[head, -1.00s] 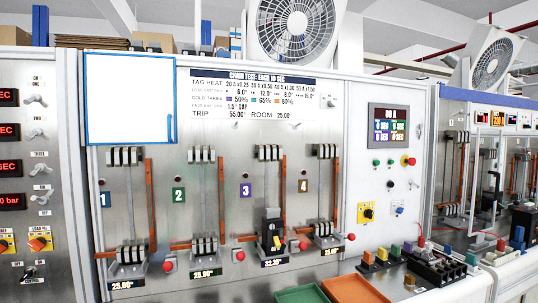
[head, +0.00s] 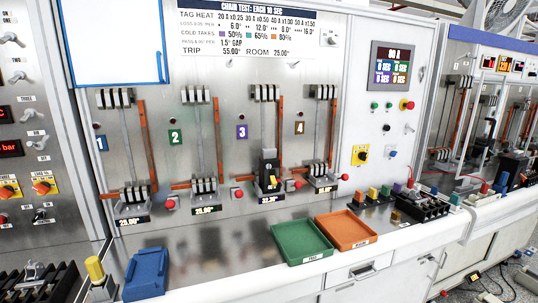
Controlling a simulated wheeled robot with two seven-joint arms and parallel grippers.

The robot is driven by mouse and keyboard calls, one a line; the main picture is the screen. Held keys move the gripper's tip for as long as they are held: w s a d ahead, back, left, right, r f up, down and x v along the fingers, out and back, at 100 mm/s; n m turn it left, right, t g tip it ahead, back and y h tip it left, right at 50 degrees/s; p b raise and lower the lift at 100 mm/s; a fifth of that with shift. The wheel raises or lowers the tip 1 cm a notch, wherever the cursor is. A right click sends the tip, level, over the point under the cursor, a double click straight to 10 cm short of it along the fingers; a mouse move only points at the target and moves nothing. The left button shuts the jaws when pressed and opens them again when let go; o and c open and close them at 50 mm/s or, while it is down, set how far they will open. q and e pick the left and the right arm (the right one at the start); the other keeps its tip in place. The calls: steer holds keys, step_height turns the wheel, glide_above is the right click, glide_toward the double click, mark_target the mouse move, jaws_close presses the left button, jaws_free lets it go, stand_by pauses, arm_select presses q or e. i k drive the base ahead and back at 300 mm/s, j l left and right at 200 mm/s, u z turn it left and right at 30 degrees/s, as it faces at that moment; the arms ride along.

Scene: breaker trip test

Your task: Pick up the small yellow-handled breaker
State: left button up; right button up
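A black breaker with a yellow handle (head: 269,172) sits upright in the third test station of the metal panel, above a lit readout. A row of small blocks with coloured tops stands on the counter at the right; one has a yellow top (head: 373,194), between an orange one (head: 359,198) and a green one (head: 385,191). The frame does not show which of these is the task's breaker. Neither of my grippers is in view.
A green tray (head: 302,259) and an orange tray (head: 371,243) lie empty on the counter. A blue block (head: 146,274) and a yellow-topped post (head: 95,269) stand at the front left. A black terminal block (head: 421,205) is at right. The counter's middle left is clear.

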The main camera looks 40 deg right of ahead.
mark_target(269, 155)
steer(key=l+z, duration=0.15)
steer(key=l, duration=0.4)
steer(key=i+l+z, duration=0.2)
steer(key=l, duration=0.35)
steer(key=l+z, duration=0.15)
steer(key=l, duration=0.4)
